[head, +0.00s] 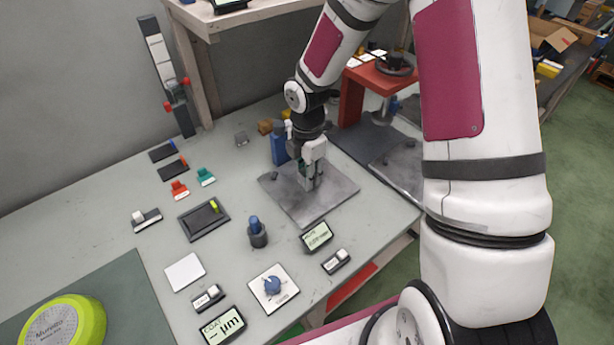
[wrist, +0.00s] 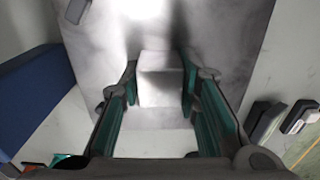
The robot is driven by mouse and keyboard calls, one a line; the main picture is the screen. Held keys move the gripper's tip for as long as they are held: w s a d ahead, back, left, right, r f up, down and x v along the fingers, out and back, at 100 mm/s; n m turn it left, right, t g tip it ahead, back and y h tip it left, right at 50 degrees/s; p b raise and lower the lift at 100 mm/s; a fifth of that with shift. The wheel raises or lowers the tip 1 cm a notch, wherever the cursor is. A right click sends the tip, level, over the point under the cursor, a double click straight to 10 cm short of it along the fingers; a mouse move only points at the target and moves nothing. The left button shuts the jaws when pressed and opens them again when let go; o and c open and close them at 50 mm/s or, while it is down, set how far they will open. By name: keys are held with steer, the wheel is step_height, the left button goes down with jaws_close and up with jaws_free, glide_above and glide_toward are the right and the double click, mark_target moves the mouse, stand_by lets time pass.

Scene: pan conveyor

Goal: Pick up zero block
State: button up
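My gripper (head: 309,180) points down over a grey metal plate (head: 325,208) on the bench. The wrist view shows its two green-padded fingers (wrist: 158,88) standing apart. A pale grey, shiny block (wrist: 160,88), which looks like the zero block, sits between the fingertips. The fingers are on either side of it, with very little room; I cannot make out firm contact. In the head view the block is mostly hidden by my gripper.
A blue upright block (head: 279,149) stands close beside the plate; it shows large at left in the wrist view (wrist: 40,95). A small dark piece (head: 275,175) lies on the plate's left corner. A display (head: 317,236) stands in front. A red stand (head: 352,95) is behind.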

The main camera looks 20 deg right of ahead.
jaws_close()
steer(key=shift+r, duration=0.15)
